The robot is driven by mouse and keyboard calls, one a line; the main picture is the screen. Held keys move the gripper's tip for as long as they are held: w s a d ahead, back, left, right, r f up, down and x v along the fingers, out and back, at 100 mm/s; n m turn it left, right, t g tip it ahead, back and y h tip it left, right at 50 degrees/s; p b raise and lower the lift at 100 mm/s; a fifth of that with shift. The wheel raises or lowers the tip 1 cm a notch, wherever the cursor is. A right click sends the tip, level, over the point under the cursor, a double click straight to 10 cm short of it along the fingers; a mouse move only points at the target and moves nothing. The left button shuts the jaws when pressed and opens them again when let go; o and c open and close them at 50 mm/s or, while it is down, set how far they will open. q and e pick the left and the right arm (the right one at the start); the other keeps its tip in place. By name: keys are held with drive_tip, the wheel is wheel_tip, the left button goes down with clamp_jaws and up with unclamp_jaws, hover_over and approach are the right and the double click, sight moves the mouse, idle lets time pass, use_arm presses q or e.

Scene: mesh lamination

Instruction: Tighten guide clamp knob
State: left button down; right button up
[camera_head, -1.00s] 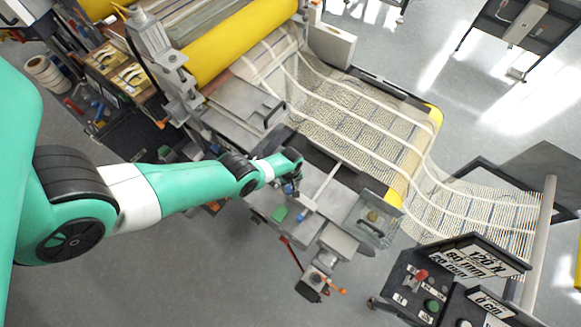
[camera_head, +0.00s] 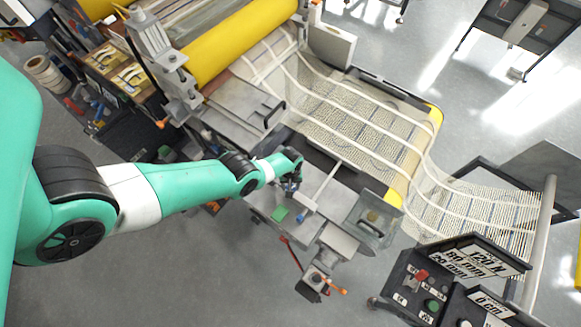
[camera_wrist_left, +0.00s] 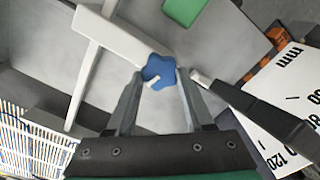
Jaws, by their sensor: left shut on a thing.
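The blue star-shaped clamp knob (camera_wrist_left: 159,71) sits on a pale guide bar (camera_wrist_left: 115,38) in the left wrist view. My left gripper (camera_wrist_left: 160,82) is shut on the knob, with one finger on each side of it. My right gripper is not in view.
A green pad (camera_head: 280,213) lies close to the gripper. The striped mesh (camera_head: 350,115) and yellow roller (camera_head: 240,40) lie beyond.

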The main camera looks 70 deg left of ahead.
use_arm(q)
drive_tip(key=m, duration=0.7)
drive_tip(key=shift+w+d, duration=0.1)
drive_tip(key=m, duration=0.4)
drive_tip(key=shift+d+m, duration=0.15)
drive_tip(key=shift+m, duration=1.75)
drive_tip(key=shift+c, duration=1.4)
unclamp_jaws()
